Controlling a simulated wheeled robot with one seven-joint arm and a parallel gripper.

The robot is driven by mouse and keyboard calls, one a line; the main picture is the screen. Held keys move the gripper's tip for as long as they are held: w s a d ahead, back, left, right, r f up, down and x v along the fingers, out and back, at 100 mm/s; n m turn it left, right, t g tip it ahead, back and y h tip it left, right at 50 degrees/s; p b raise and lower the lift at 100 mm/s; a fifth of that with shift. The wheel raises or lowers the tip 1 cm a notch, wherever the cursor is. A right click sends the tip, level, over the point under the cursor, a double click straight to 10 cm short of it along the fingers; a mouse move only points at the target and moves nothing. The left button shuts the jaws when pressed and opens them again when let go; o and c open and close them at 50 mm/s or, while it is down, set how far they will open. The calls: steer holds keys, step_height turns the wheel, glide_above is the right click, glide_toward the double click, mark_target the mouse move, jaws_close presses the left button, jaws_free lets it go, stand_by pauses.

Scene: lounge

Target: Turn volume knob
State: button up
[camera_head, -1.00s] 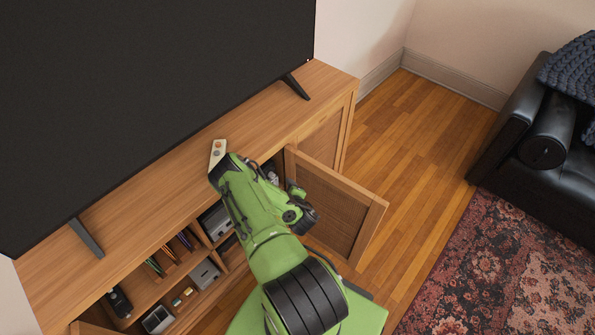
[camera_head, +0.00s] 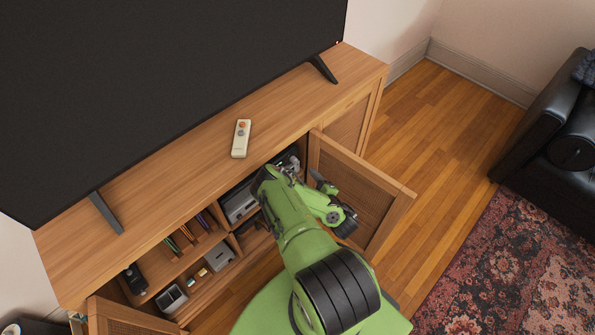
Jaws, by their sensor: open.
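No volume knob can be made out; the devices inside the cabinet are partly hidden by my arm. A grey and black device (camera_head: 238,205) sits on the upper shelf of the cabinet, just left of my arm. A dark device (camera_head: 287,160) shows behind the end of my arm in the right-hand part of the cabinet. My green arm reaches to the open cabinet front. My gripper (camera_head: 292,168) is at the opening in front of the dark device, small and partly hidden by my wrist. I cannot tell whether it touches anything.
The wooden TV cabinet (camera_head: 185,170) carries a large TV (camera_head: 170,80) and a white remote (camera_head: 241,140). An open cabinet door (camera_head: 360,190) stands close to the right of my arm. Another open door (camera_head: 125,318) is at lower left.

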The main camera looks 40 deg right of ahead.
mark_target(295, 161)
steer(key=b+x, duration=0.3)
steer(key=x, duration=0.7)
steer(key=shift+w+d+f, duration=0.1)
steer(key=shift+w, duration=0.2)
jaws_close()
steer(key=p, duration=0.2)
steer(key=shift+r+m+p, duration=0.35)
steer(key=shift+m, duration=0.05)
steer(key=shift+f+y, duration=0.25)
steer(key=shift+y, duration=0.05)
jaws_free()
